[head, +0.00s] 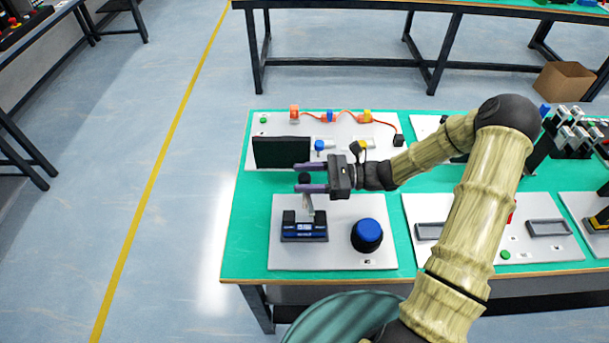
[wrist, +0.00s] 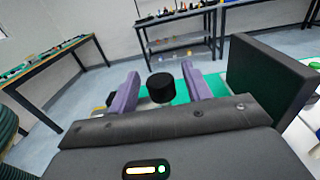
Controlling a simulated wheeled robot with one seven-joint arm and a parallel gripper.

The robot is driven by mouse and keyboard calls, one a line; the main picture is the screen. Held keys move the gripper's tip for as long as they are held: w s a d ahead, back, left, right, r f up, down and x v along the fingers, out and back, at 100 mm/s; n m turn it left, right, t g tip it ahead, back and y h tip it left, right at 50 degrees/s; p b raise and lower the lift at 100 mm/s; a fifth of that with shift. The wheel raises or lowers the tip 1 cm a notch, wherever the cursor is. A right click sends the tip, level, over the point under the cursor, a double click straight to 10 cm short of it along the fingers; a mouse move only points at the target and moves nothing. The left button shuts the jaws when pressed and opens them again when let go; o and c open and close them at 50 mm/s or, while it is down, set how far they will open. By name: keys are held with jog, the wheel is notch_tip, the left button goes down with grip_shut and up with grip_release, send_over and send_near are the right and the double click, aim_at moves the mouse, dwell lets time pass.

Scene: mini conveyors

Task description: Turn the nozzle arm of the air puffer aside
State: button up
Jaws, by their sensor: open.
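My gripper (head: 299,179) is open and points left in the head view, above the front left board. A black knob (head: 305,177) on a pale upright lever (head: 308,204) rises from a dark blue and black device (head: 304,233). In the wrist view the black knob (wrist: 161,88) stands between my two purple fingers, with gaps on both sides. Part of the lever is hidden by my gripper. No part is clearly recognisable as the air puffer's nozzle arm; I cannot tell whether this lever is it.
A blue dome button (head: 367,235) stands right of the device. Behind are a dark upright panel (head: 281,153), a blue knob (head: 319,146) and an orange tube (head: 346,112). The dark panel (wrist: 268,85) is close right of my fingers in the wrist view.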

jog(key=shift+a, duration=0.2)
jog(key=shift+c, duration=0.4)
grip_shut()
